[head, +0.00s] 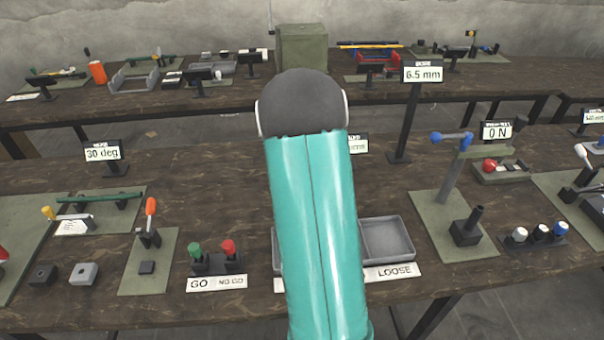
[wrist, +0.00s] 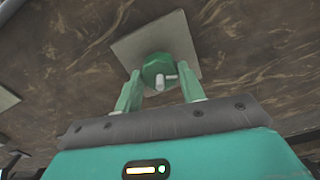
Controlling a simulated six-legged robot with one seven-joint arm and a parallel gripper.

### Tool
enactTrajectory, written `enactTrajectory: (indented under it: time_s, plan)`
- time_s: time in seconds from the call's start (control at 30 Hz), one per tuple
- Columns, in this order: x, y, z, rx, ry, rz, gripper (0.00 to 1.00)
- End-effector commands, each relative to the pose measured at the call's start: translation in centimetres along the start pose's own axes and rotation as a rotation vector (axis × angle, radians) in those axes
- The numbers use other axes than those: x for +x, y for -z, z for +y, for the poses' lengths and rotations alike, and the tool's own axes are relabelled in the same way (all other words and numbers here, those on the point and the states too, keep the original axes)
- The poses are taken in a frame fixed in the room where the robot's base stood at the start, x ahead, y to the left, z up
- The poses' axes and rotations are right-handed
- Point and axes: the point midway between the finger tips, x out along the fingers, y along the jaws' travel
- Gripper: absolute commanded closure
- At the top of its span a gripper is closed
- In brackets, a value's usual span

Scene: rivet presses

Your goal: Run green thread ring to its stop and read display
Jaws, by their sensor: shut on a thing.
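In the wrist view, the green thread ring (wrist: 158,69) sits over a pale square plate (wrist: 125,45), with a small pale pin or handle on its near side. My gripper (wrist: 161,80) has its two fingers on either side of the ring, shut on it. In the head view my teal arm hides the ring and the gripper. A display (head: 358,143) shows partly behind my arm, and its reading is cut off. Other displays read 30 deg (head: 103,153), 6.5 mm (head: 422,75) and 0 N (head: 496,131); the frames do not show which belongs to the ring.
Green and red handled gauges (head: 213,256) stand behind a GO / NO GO label (head: 217,283). A grey tray (head: 387,240) with a LOOSE label stands right of my arm. A press (head: 466,226) and several knobs (head: 537,235) are farther right. A second bench stands behind.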

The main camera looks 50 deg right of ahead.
Motion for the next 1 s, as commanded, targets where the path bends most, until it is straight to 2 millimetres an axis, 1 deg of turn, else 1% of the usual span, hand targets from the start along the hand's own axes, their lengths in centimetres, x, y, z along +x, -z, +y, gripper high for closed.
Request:
enactTrajectory:
  time_s: [0.03,0.1,0.13,0.43,0.57,0.67,1.0]
  plan:
    - [-0.1,0.1,0.0,-0.001,0.001,0.003,0.57]
    - [-0.1,0.1,0.0,-0.001,0.001,0.002,0.43]
    - [-0.1,0.1,0.0,-0.001,0.001,0.002,0.39]
    - [-0.2,0.0,0.0,-0.001,0.000,0.001,0.39]
    - [-1.1,0.1,0.0,-0.001,0.000,0.002,0.39]
    - [-2.8,0.1,0.0,-0.001,0.001,0.004,0.39]
    - [-10.2,0.1,-0.1,-0.002,0.001,0.004,0.39]
